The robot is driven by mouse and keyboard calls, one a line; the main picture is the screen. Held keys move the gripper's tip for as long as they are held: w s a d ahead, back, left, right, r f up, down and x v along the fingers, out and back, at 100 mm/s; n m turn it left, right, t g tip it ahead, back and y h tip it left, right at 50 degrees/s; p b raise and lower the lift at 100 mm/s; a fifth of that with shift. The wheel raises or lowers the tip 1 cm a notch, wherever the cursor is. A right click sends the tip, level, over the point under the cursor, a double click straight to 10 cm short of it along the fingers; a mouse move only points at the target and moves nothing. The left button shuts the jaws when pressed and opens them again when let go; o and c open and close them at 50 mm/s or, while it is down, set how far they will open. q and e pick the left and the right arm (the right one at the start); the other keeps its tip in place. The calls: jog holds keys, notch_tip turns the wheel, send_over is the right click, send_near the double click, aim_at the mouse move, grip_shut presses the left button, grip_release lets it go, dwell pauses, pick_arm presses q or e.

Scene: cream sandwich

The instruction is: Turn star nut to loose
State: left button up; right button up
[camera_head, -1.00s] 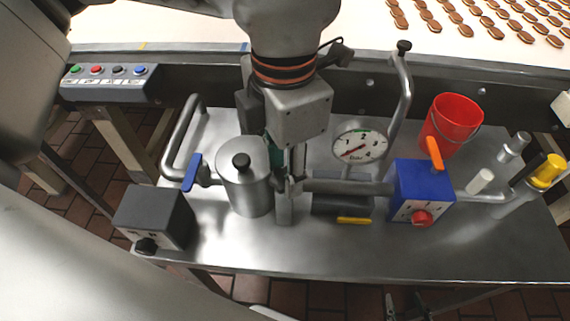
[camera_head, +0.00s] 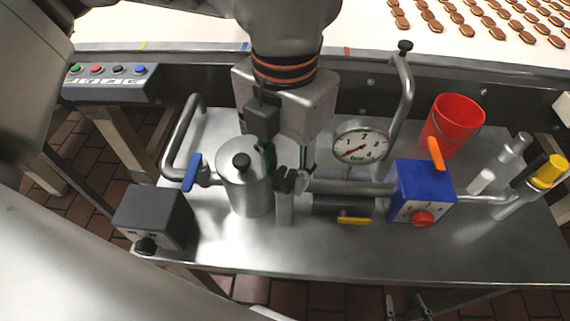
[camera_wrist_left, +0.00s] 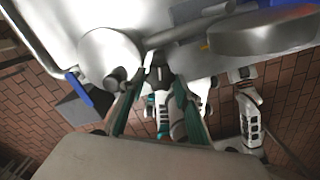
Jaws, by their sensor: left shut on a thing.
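The dark star nut (camera_head: 289,181) sits on a short upright metal block (camera_head: 285,208) on the pipe, just right of the steel pot (camera_head: 247,188). My left gripper (camera_head: 286,172) points down from above and is shut on the star nut, which its fingertips partly hide. In the left wrist view the green-padded fingers (camera_wrist_left: 157,82) close in around the block's top; the nut's shape is unclear there. My right gripper (camera_head: 405,306) shows only at the bottom edge of the head view, its fingertips apart and empty, below the table.
A pressure gauge (camera_head: 361,146), a blue box (camera_head: 420,192) with a red knob and orange lever, and a red bucket (camera_head: 453,121) stand to the right. A blue-handled valve (camera_head: 192,172) and a grey box (camera_head: 155,217) lie left. The front table strip is clear.

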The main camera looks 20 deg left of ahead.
aim_at(284, 178)
pick_arm(q)
jog(key=shift+r, duration=0.15)
jog(key=o, duration=1.1)
notch_tip(284, 178, up, 12)
jog(key=shift+s, duration=0.1)
